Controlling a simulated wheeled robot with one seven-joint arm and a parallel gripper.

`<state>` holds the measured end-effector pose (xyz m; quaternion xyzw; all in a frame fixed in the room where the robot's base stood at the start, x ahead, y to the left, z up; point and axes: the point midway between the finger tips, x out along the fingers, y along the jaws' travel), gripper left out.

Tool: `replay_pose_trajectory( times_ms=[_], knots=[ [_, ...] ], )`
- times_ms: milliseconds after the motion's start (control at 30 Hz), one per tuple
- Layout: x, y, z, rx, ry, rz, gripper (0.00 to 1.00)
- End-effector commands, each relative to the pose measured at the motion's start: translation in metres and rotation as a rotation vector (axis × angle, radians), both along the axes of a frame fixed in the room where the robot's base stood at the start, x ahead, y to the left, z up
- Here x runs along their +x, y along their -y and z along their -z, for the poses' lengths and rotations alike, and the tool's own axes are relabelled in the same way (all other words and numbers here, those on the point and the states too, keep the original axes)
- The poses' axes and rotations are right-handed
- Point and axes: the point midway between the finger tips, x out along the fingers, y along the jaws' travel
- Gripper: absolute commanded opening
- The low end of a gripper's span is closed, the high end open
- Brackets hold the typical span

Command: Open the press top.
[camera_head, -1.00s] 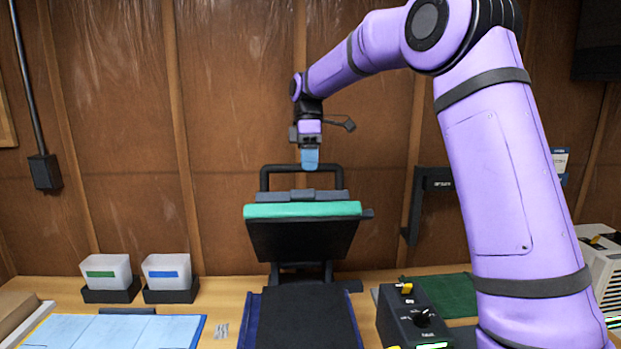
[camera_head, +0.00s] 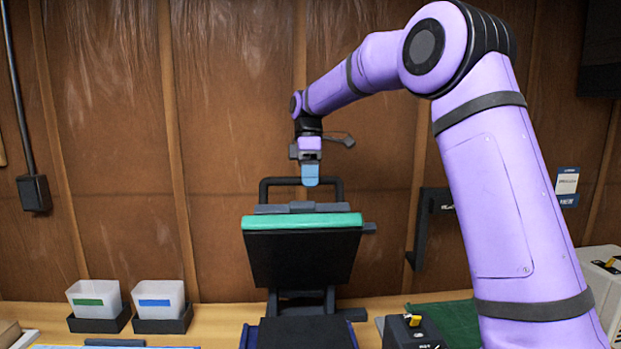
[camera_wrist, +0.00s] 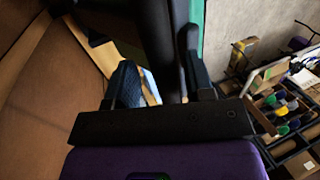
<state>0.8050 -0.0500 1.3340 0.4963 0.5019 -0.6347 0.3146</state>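The press (camera_head: 306,328) stands on the bench, its black lower part running toward me. Its top (camera_head: 302,258) is raised and tilted back, showing a black underside and a green front edge (camera_head: 302,221). A dark handle bar (camera_head: 334,187) rises behind the top's upper edge. My gripper (camera_head: 311,178) points down at the middle of this bar, its light-blue fingertip overlapping it. In the wrist view, a dark bar (camera_wrist: 160,42) lies between my two fingers (camera_wrist: 160,88). A gap shows beside the left finger, so the gripper looks open around the bar. Contact is unclear.
Two bins, with green (camera_head: 95,298) and blue (camera_head: 159,296) labels, stand left on the bench. A black control box (camera_head: 413,331) and green mat (camera_head: 452,321) lie right of the press. A dark bracket (camera_head: 422,225) juts from the wall. The wrist view shows a cluttered shelf (camera_wrist: 285,105).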

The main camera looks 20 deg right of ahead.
Motion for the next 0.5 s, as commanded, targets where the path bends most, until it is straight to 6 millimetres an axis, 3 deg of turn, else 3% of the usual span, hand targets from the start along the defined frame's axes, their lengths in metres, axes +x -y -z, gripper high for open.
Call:
replay_pose_trajectory(
  times_ms=[267,500],
  knots=[
    [0.001,-0.001,-0.006,0.001,0.005,-0.002,0.48],
    [0.013,0.003,-0.037,0.002,0.005,-0.001,0.48]
  ],
)
